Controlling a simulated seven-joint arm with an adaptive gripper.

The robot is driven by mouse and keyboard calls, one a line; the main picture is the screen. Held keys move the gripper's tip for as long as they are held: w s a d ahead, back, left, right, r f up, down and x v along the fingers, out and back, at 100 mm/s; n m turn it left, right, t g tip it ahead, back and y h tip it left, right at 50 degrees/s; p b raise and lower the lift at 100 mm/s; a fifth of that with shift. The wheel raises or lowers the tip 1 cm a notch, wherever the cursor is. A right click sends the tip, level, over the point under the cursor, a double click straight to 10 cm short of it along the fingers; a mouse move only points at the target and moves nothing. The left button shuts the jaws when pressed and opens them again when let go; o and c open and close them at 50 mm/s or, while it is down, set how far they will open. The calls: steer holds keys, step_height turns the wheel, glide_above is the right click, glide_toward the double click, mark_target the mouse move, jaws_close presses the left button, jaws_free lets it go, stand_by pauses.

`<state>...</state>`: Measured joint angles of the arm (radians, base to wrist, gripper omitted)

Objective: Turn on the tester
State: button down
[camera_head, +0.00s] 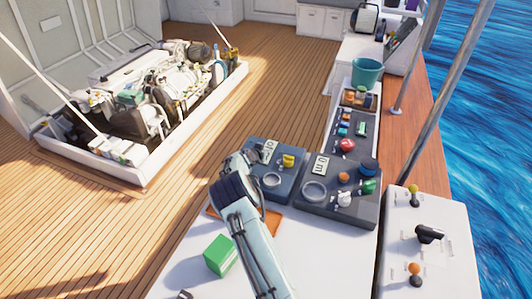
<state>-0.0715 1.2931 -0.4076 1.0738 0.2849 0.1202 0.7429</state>
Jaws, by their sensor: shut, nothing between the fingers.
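Two dark control units lie on the white worktop. The smaller blue-grey unit (290,190) has a small display, a yellow knob (288,160) and a round light ring (271,180). The larger dark unit (335,212) has a display (319,165), a ring and several coloured knobs and buttons. I cannot tell which is the tester, and their labels are too small to read. My arm hides part of that unit's left side. I cannot tell whether the fingertips touch it.
A green box (220,254) and an orange flat item (272,222) lie beside my arm. A teal bucket (367,72) stands behind the units. A white console (428,262) with levers is at right. The engine (165,88) sits in an open hatch at left.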

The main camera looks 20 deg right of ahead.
steer(key=shift+w+d+f+g+y, duration=0.1)
steer(key=shift+d+f+g+y, duration=0.15)
steer(key=shift+f+g+y, duration=0.05)
steer(key=shift+a, duration=0.2)
steer(key=shift+s+a+f, duration=0.15)
steer(key=shift+s+a, duration=0.4)
steer(key=shift+s, duration=0.05)
stand_by(0.3)
steer(key=r, duration=0.4)
steer(key=shift+s+a+r, duration=0.2)
steer(key=shift+r, duration=0.15)
steer(key=v, duration=0.9)
steer(key=shift+s+a+f, duration=0.15)
steer(key=shift+s+a, duration=0.25)
steer(key=shift+s, duration=0.05)
